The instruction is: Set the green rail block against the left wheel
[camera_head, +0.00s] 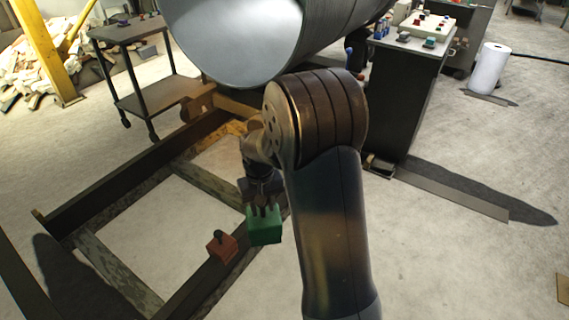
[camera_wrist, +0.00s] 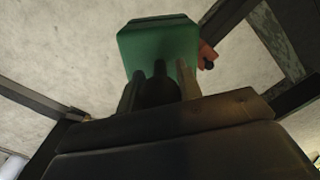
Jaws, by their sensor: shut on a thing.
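A rust-brown rounded part (camera_head: 193,107), perhaps the left wheel, sits at the far end of the left rail under the big grey cylinder (camera_head: 240,40). The green block is well apart from it. My arm hides part of the carriage there.
A red block (camera_head: 221,246) with a dark knob sits on the right rail (camera_head: 205,280), close to the green block. The left rail (camera_head: 120,180) looks bare. A dark cart (camera_head: 140,75) stands at the left, a dark cabinet (camera_head: 405,100) at the right. Floor between the rails is clear.

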